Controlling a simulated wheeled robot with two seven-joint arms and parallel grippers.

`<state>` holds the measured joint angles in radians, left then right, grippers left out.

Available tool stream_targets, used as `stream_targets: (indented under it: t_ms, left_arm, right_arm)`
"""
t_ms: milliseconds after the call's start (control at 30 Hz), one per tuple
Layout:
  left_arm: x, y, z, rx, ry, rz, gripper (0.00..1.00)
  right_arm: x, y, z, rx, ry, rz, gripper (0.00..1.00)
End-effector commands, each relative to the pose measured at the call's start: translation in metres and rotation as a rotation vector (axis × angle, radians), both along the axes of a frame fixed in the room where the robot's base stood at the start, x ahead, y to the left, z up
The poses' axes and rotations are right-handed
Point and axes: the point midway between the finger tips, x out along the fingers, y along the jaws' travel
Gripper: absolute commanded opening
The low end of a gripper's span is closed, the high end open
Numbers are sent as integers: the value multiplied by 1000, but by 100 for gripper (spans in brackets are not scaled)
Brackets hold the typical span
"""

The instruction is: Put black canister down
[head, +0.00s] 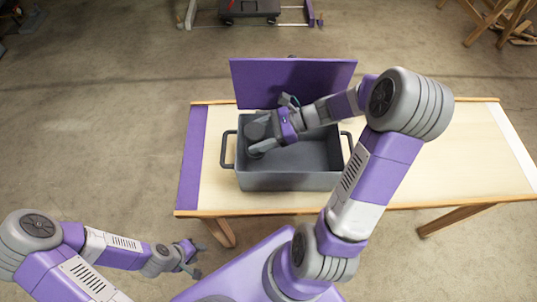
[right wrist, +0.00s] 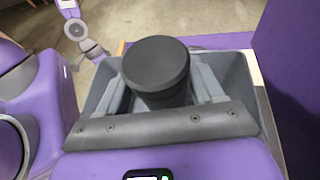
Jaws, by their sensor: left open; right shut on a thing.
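The black canister (right wrist: 156,66) is upright between the fingers of my right gripper (right wrist: 158,95) in the right wrist view, its round dark lid on top. In the head view my right gripper (head: 262,138) is inside the left part of the grey bin (head: 290,181), and the canister (head: 256,129) shows there as a dark round shape. Whether its base touches the bin floor is hidden. My left gripper (head: 193,258) is open and empty, low in front of the table at the left.
The bin stands on a pale wooden table (head: 430,165) with a purple strip (head: 192,160) at its left end. A purple panel (head: 290,80) stands upright behind the bin. The bin's right half looks empty, and the table right of it is clear.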

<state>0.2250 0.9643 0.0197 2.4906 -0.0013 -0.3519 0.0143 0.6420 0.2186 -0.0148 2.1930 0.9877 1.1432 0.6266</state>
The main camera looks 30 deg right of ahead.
Motion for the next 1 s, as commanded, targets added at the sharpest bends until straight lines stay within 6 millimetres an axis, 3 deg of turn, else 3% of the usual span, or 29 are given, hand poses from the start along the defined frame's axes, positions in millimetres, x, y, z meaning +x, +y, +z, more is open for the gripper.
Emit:
stream_targets:
  t_ms: [100,333,533,933,967,1000]
  left_arm:
    - [0,0,-11,0,0,0,43]
    - [0,0,-18,0,0,0,43]
    - [0,0,-30,0,0,0,43]
    - [0,0,-31,0,0,0,43]
    - [0,0,-31,0,0,0,43]
    - [0,0,-31,0,0,0,43]
  right_arm:
    - [0,0,-24,2,2,0,27]
    - [0,0,-41,1,-1,1,27]
    - [0,0,-70,1,1,1,27]
    - [0,0,-74,0,-2,1,27]
    - [0,0,-74,-1,-2,1,70]
    - [0,0,-74,-1,-2,1,76]
